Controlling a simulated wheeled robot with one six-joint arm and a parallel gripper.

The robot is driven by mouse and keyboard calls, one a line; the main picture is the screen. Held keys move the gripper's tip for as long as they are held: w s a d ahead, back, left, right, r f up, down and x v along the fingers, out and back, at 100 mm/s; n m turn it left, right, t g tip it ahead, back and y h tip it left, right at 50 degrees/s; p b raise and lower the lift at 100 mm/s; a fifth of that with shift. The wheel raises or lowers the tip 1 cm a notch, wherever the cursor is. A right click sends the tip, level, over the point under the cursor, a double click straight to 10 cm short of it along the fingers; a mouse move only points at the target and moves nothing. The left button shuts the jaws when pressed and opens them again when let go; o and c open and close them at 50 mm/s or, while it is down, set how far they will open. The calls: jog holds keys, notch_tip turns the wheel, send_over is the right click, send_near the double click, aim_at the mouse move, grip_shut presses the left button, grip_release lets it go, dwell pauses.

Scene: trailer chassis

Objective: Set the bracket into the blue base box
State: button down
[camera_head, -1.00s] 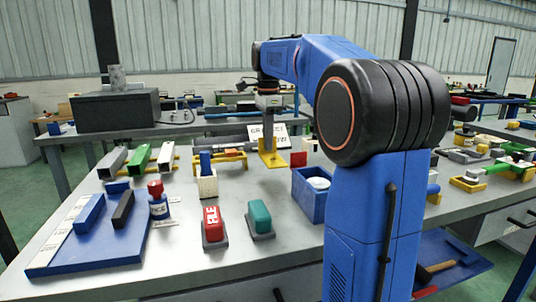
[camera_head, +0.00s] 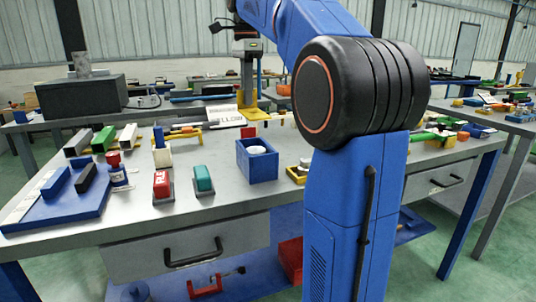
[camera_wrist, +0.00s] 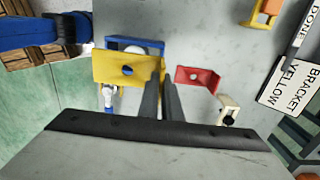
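My gripper (camera_wrist: 161,84) is shut on the upright flange of the yellow bracket (camera_wrist: 128,70). The bracket is L-shaped, and its flat plate has a round hole. In the head view the yellow bracket (camera_head: 256,115) hangs above the bench, with its plate at the bottom. The blue base box (camera_head: 263,170) stands upright on the bench in front of it, open at the top, with a white round part inside. In the wrist view the box (camera_wrist: 150,43) is partly hidden behind the bracket, so I cannot see its whole opening.
A red bracket (camera_wrist: 195,78) and a cream part (camera_wrist: 228,108) lie to the right of the box in the wrist view. A sign (camera_head: 224,115) stands behind the box. Red (camera_head: 162,184) and teal (camera_head: 203,179) blocks stand to its left.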

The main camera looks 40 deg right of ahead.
jog(key=shift+s+f, duration=0.15)
jog(key=shift+s, duration=0.15)
notch_tip(320, 180, down, 9)
jog(key=shift+f, duration=0.2)
jog(key=shift+f, duration=0.15)
jog(key=c, duration=2)
grip_release()
notch_tip(320, 180, up, 12)
jog(key=shift+r, duration=0.15)
